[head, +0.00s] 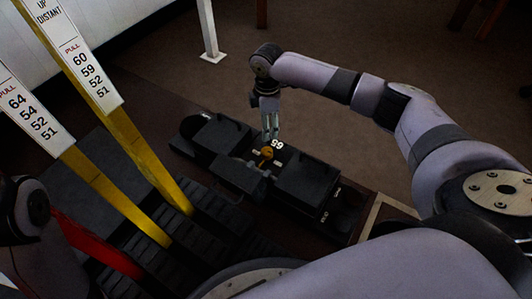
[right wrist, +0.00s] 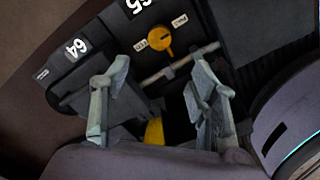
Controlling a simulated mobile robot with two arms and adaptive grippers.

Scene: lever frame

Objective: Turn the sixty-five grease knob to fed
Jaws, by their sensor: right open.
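The yellow grease knob (head: 267,152) sits on the black lever frame beside the white 65 plate (head: 278,143). In the right wrist view the knob (right wrist: 159,39) lies between two small white labels; the left one (right wrist: 141,45) seems to read FED, and the other (right wrist: 180,21) is hard to read. I cannot tell which label the knob points to. My right gripper (head: 270,136) is just above and behind the knob. In the right wrist view its fingers (right wrist: 158,72) are wide apart and empty, with the knob beyond the tips. My left gripper is out of view.
Tall yellow levers (head: 130,145) and a red lever (head: 95,245) stand at the left. A white post (head: 209,30) stands behind on open brown floor.

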